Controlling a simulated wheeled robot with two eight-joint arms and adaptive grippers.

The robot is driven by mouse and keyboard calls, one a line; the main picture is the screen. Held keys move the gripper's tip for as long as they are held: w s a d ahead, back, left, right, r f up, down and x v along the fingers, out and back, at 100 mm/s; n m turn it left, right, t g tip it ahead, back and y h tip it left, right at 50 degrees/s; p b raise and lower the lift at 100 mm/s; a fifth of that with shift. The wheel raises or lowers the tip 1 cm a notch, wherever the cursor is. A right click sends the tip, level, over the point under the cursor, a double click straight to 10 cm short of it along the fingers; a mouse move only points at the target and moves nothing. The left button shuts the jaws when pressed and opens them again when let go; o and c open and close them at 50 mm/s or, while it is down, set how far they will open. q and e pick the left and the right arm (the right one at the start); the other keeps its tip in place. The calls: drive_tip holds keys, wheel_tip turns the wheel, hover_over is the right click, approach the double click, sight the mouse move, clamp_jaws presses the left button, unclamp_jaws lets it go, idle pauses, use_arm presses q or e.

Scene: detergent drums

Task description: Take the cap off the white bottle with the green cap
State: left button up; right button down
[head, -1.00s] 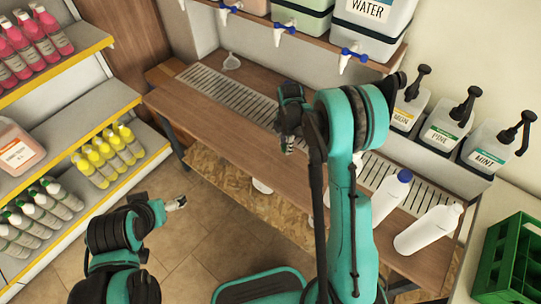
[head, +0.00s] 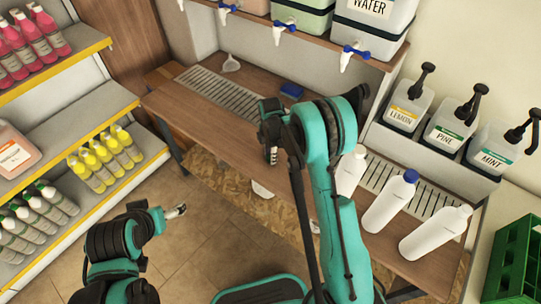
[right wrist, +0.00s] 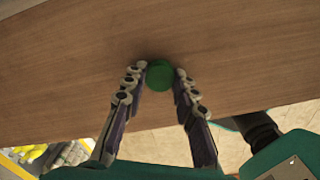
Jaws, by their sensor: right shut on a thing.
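My right gripper (head: 268,155) is over the front part of the wooden bench, left of the white bottles. In the right wrist view its two fingers (right wrist: 160,82) are shut on a round green cap (right wrist: 160,73). Only bare wood shows around the cap, and no bottle is visible under it. In the head view three white bottles stand on the bench: one partly behind my right arm (head: 350,172), one with a blue cap (head: 388,205), and one at the right (head: 432,235). No green cap shows on them. My left gripper (head: 175,212) hangs low at left, its jaw opening unclear.
A wooden bench (head: 215,125) with metal grates fills the middle. A blue item (head: 291,91) lies near its back. Pump jugs (head: 445,128) stand at right, tapped containers above. A green crate (head: 515,262) is at lower right, shelves of bottles at left.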

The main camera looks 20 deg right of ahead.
drive_tip(key=shift+f, duration=0.25)
drive_tip(key=c, duration=1.2)
unclamp_jaws()
drive_tip(key=shift+r, duration=0.1)
